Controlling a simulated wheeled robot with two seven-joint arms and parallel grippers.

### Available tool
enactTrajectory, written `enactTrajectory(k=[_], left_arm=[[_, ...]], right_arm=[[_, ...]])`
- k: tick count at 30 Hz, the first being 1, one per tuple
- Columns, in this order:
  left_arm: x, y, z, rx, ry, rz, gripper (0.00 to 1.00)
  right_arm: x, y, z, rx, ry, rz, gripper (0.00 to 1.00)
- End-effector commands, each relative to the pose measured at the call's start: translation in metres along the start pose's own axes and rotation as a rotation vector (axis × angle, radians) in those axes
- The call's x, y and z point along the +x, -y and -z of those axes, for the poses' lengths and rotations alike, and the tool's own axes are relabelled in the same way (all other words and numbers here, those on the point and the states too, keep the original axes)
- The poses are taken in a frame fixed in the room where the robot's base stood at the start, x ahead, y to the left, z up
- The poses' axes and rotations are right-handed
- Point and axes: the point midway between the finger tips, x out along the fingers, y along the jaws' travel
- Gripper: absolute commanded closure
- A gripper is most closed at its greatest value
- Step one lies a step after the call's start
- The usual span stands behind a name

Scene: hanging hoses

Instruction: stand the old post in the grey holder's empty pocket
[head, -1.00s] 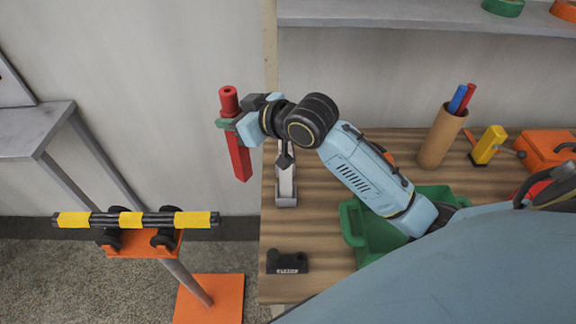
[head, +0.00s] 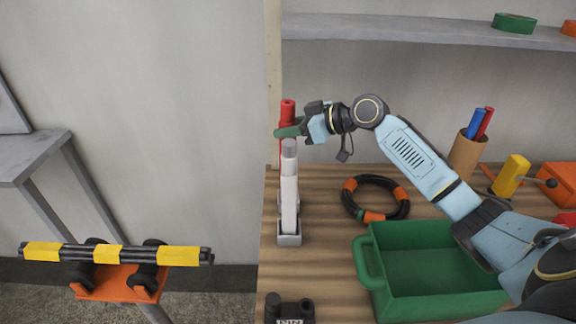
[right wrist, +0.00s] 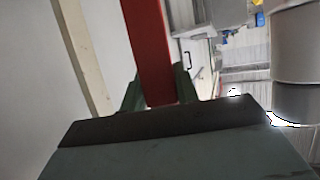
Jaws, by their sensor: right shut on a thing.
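The red post (head: 287,108), which I take as the old post, is upright in my right gripper (head: 288,131). The gripper is shut around its upper part; the post also shows between the fingers in the right wrist view (right wrist: 150,50). The grey holder (head: 289,240) stands on the table near its left edge, with a whitish post (head: 289,195) upright in it. The red post is behind the whitish post in the head view, its lower part mostly hidden. I cannot see the empty pocket or whether the red post touches the holder. My left gripper is not in view.
A black-and-orange hose ring (head: 375,215) lies right of the holder, with a green bin (head: 440,306) in front of it. A cardboard tube (head: 466,156) with coloured sticks stands at the right. A shelf (head: 420,31) runs above.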

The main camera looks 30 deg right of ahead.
Motion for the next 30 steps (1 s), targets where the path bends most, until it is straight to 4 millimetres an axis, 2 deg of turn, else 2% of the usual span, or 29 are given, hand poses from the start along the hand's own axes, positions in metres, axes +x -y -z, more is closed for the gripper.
enactTrajectory(k=[12,25,26,30], left_arm=[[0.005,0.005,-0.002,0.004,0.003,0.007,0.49],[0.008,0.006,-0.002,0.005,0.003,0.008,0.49],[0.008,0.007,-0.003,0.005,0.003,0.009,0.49],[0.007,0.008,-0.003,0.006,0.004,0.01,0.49]], right_arm=[[0.021,0.0,-0.05,0.002,-0.002,-0.001,1.0],[0.023,0.0,-0.056,0.0,-0.002,-0.001,1.0],[0.024,0.0,-0.057,0.0,-0.001,-0.001,0.68],[0.023,0.0,-0.056,0.0,0.0,-0.001,0.5]])
